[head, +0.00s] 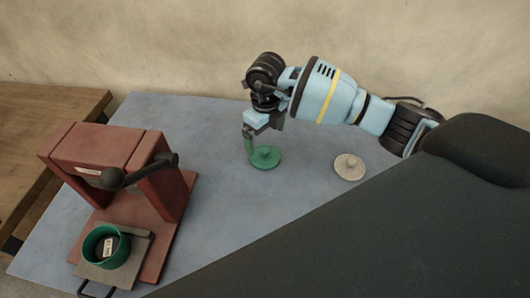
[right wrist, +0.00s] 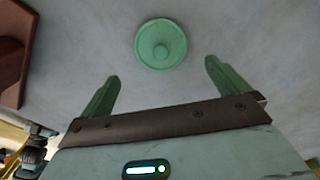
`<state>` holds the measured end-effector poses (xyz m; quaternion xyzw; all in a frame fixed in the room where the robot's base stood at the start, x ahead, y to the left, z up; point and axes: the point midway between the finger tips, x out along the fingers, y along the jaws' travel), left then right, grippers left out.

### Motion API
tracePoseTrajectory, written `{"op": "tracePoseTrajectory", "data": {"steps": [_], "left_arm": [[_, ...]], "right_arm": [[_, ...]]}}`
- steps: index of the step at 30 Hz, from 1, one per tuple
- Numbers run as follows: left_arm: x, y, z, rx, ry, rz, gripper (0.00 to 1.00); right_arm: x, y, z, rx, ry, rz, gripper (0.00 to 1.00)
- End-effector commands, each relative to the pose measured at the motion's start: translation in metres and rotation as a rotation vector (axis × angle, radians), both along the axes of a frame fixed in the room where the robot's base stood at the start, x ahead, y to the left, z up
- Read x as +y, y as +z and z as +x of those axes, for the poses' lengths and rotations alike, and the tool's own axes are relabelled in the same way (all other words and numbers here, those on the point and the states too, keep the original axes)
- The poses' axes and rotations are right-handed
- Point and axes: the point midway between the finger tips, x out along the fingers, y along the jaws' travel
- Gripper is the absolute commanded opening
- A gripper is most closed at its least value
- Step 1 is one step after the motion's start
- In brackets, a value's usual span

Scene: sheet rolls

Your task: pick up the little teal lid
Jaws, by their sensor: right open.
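The little teal lid (head: 266,158) lies on the blue-grey table, round with a small knob in its middle. In the right wrist view the lid (right wrist: 160,44) is beyond the fingertips, roughly centred between them. My right gripper (head: 250,148) is right by the lid in the head view, pointing down. In the right wrist view its two green fingers (right wrist: 160,78) are spread apart with nothing between them. The exact height of the fingertips above the table is hard to tell. My left gripper is not in view.
A cream lid (head: 349,167) lies to the right of the teal one. A red-brown press (head: 112,148) with a dark handle stands at left, with a green cup (head: 107,246) before it on a small plate. The table (head: 215,200) between is clear.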

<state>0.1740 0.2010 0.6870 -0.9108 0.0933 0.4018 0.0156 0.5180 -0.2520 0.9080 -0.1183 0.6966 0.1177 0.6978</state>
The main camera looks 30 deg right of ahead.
Motion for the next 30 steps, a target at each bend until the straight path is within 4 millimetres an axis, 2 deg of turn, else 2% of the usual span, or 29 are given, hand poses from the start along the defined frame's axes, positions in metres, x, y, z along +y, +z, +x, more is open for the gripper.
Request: {"op": "tracePoseTrajectory", "data": {"steps": [6, 13, 22, 30], "left_arm": [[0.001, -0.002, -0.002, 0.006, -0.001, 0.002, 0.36], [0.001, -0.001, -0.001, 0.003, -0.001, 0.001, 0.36], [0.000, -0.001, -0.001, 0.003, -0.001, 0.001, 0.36], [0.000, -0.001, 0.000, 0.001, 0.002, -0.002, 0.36]], "right_arm": [[0.000, -0.022, -0.001, 0.003, 0.001, 0.000, 1.00], [0.000, -0.031, 0.001, 0.002, 0.000, 0.000, 1.00], [0.000, -0.070, 0.003, 0.003, -0.001, 0.001, 1.00], [0.000, -0.074, 0.003, 0.000, 0.001, 0.000, 1.00]]}}
